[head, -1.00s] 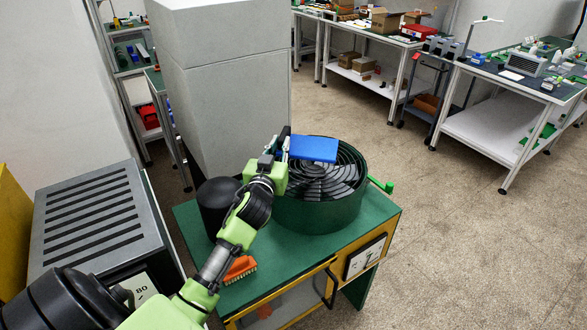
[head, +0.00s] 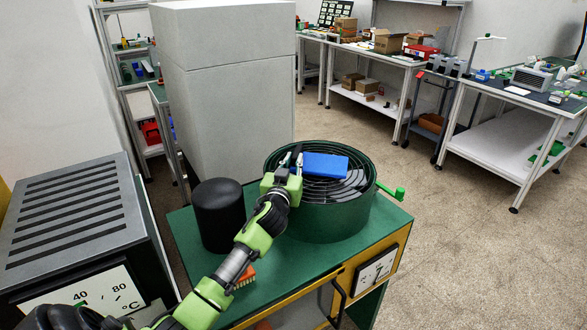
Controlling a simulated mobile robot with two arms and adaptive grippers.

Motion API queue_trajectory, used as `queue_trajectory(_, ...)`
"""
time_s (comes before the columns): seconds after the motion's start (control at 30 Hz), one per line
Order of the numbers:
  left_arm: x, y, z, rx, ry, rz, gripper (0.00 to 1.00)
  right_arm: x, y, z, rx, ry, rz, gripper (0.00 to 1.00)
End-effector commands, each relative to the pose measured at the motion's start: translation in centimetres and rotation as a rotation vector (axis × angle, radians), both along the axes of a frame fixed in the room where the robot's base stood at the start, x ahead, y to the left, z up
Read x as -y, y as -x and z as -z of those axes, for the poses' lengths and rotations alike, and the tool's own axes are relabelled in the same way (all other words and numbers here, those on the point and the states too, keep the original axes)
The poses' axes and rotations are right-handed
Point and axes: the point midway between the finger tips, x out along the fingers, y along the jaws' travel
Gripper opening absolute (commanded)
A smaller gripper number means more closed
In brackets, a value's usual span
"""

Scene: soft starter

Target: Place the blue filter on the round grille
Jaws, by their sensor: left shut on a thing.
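The blue filter (head: 326,166) is a flat blue slab over the round grille (head: 352,189). The grille is the black ringed top of a dark green drum (head: 327,221) standing on a green-topped cabinet. My left gripper (head: 299,164) is shut on the filter's left edge and holds it roughly flat. The filter covers part of the grille; I cannot tell whether it touches it. My right gripper is not in view.
A black cylinder (head: 218,215) stands left of the drum, and an orange brush (head: 244,276) lies partly behind my arm. A green handle (head: 391,192) sticks out at the drum's right. A tall grey block (head: 228,100) stands behind.

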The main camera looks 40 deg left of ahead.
Motion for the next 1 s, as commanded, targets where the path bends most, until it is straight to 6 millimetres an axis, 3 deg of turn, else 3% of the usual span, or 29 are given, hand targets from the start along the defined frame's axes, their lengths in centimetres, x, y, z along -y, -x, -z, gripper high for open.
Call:
queue_trajectory(0.3,0.0,0.0,0.3,-0.001,0.000,0.000,0.00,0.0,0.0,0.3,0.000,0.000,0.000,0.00)
queue_trajectory(0.33,0.0,0.0,0.2,-0.001,0.000,-0.001,0.20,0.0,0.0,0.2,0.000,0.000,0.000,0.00)
queue_trajectory(0.4,0.0,0.0,0.2,-0.001,-0.001,-0.001,0.32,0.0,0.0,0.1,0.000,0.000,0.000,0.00)
queue_trajectory(0.8,0.0,0.0,-0.4,-0.001,-0.002,0.000,0.32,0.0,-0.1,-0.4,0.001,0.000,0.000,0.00)
queue_trajectory(1.0,1.2,2.5,0.1,-0.002,0.000,0.001,0.32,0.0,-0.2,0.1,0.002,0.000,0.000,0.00)
